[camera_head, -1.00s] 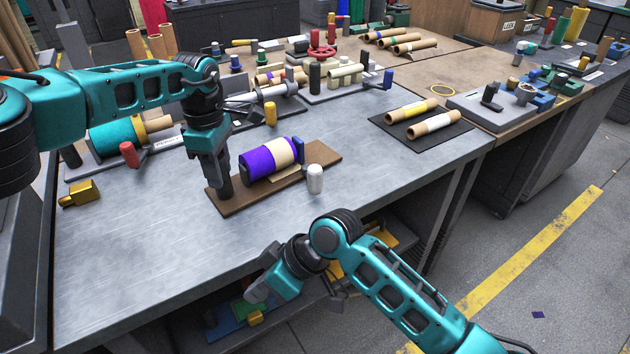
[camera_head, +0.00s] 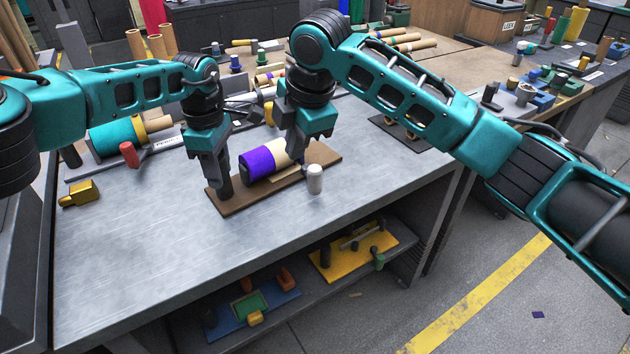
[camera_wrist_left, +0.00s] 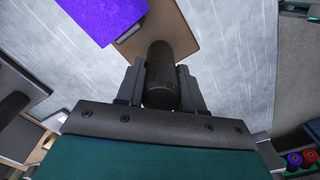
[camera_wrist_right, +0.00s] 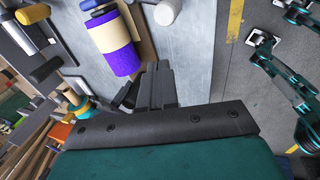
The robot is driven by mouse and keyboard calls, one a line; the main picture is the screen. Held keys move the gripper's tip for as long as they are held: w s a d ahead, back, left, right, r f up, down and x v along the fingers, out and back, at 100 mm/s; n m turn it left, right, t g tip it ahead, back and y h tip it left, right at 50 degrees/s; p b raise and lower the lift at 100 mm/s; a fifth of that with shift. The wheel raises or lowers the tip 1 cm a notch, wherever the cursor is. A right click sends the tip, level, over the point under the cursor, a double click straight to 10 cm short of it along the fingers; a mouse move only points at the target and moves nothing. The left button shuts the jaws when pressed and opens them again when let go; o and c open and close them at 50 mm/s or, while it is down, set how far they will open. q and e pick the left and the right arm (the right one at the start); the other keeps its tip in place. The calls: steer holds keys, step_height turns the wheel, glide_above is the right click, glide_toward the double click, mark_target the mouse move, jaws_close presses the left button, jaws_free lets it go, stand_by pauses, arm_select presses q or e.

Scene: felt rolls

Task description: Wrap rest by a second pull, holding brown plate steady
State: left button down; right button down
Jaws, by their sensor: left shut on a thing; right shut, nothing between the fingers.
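The brown plate (camera_head: 240,200) lies on the grey bench with a purple and cream felt roll (camera_head: 263,164) on it. My left gripper (camera_head: 224,190) is shut on the black post (camera_wrist_left: 160,72) at the plate's near left end. The purple felt (camera_wrist_left: 98,18) and bare plate (camera_wrist_left: 182,38) show beside it in the left wrist view. My right gripper (camera_head: 296,157) is shut and empty, above the right part of the roll, hiding its right end. In the right wrist view the shut fingers (camera_wrist_right: 155,80) appear beside the purple part (camera_wrist_right: 124,60); contact cannot be told.
A white cylinder (camera_head: 315,179) stands just in front of the plate. A gold piece (camera_head: 80,194) and a red cylinder (camera_head: 129,154) are at the left. Other rolls and fixtures crowd the back. The front left of the bench is clear. A shelf below holds coloured boards.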

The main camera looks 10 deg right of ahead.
arm_select(q)
steer(key=shift+a+f, duration=0.1)
arm_select(e)
steer(key=shift+f, duration=4.4)
steer(key=shift+w+d, duration=0.1)
steer(key=shift+d, duration=0.05)
steer(key=shift+w+d, duration=0.6)
steer(key=shift+d, duration=0.45)
steer(key=shift+w+d, duration=0.55)
steer(key=shift+d, duration=0.45)
steer(key=shift+w+d, duration=0.6)
steer(key=shift+d, duration=0.45)
steer(key=shift+a+r, duration=0.15)
steer(key=shift+r, duration=0.05)
steer(key=shift+w+a+v, duration=0.1)
steer(key=shift+w+v, duration=0.05)
steer(key=shift+v, duration=0.65)
steer(key=shift+w+a+v, duration=0.15)
steer(key=shift+v, duration=0.6)
steer(key=r, duration=0.2)
steer(key=a+r, duration=0.1)
steer(key=shift+s+r, duration=0.3)
steer(key=shift+r, duration=0.05)
